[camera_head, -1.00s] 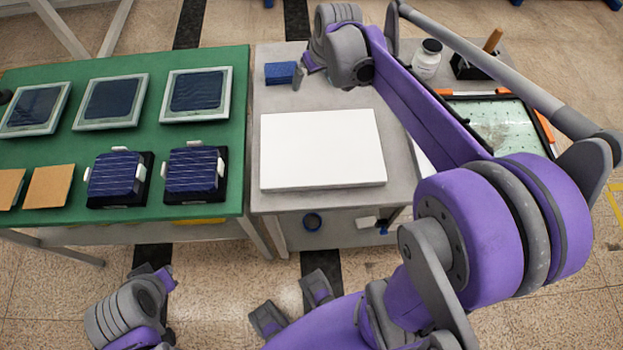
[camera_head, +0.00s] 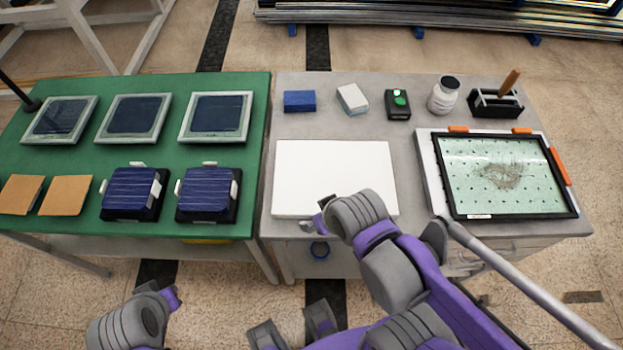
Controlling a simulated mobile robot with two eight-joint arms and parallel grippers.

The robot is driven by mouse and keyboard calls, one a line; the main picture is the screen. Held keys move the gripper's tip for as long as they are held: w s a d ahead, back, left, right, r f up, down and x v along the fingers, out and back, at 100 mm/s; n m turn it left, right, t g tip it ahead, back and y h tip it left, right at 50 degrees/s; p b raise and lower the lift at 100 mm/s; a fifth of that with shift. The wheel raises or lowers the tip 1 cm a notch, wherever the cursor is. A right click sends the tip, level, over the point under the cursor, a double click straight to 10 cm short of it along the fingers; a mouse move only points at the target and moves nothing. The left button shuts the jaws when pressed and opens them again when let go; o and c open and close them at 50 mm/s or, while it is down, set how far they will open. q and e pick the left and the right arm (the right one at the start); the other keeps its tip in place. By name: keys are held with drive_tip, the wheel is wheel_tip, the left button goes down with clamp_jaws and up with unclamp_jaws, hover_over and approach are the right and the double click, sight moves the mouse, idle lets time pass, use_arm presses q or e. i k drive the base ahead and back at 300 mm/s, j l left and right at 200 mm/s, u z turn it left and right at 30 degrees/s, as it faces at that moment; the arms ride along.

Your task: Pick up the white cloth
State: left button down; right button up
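A small white folded piece (camera_head: 352,99), which looks like the white cloth, lies on the grey table between a blue block and a black device. My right gripper (camera_head: 318,215) is over the front edge of a large white slab (camera_head: 330,168), well in front of the cloth and apart from it. Its fingers are mostly hidden by its own wrist, so its opening and any contents are unclear. My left gripper (camera_head: 170,298) is low at the bottom left, in front of the green table, with its fingers barely showing.
The grey table (camera_head: 405,190) also holds a blue block (camera_head: 299,101), a black device with a green button (camera_head: 398,104), a white jar (camera_head: 443,95), a brush in a black holder (camera_head: 497,100) and a framed panel (camera_head: 500,174). Panels and tiles lie on the green table (camera_head: 85,157).

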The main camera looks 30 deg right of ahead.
sight(350, 96)
drive_tip(key=z, duration=1.35)
